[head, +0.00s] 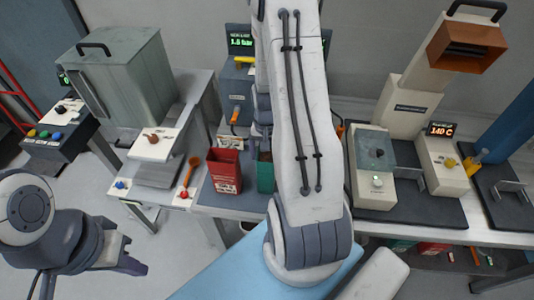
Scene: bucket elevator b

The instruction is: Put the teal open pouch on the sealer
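A teal-green open pouch (265,174) stands upright on the grey worktop near the middle, partly hidden by my big white arm. A red open pouch (224,171) stands just left of it.
My arm covers the centre. A tall unit with an orange mouth (467,47) rises at the right.

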